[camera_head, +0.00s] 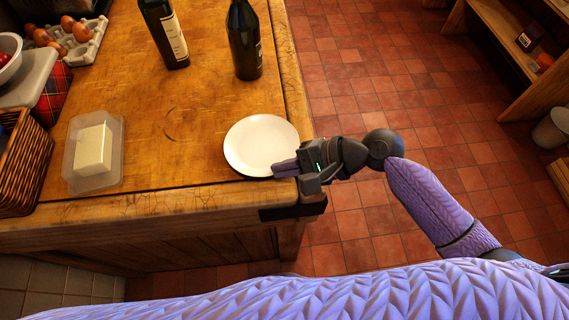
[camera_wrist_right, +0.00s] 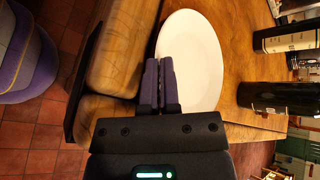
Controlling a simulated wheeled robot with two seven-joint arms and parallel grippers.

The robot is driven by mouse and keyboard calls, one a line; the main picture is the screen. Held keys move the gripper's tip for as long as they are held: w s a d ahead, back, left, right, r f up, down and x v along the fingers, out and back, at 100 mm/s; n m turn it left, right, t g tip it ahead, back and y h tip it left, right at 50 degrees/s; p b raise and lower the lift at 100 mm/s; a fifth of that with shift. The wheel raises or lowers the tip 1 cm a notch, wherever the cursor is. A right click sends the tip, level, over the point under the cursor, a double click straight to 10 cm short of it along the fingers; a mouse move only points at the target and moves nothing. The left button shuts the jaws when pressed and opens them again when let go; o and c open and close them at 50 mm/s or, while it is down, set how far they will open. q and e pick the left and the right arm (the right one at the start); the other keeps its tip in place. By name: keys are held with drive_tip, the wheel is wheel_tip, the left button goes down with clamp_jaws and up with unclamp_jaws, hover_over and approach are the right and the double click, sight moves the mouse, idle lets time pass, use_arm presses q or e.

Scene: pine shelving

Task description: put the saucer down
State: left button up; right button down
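The saucer (camera_head: 261,145) is a plain white round plate near the front right corner of the wooden worktop. It lies level, on the top or very close above it; I cannot tell which. It also shows in the right wrist view (camera_wrist_right: 195,55). My right gripper (camera_head: 286,169) is at the saucer's near right rim, its fingers almost together with the rim between them. The fingers (camera_wrist_right: 160,85) hide that part of the rim in the wrist view. My left gripper is not in view.
The worktop (camera_head: 185,125) is bare left of the saucer. Two dark bottles (camera_head: 244,42) (camera_head: 165,32) stand behind it. A butter dish (camera_head: 93,150), a wicker basket (camera_head: 22,165) and an egg carton (camera_head: 75,42) are at the left. The worktop's right edge is close to the saucer.

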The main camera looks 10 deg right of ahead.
drive_tip(key=shift+f, duration=0.15)
drive_tip(key=c, duration=0.8)
unclamp_jaws()
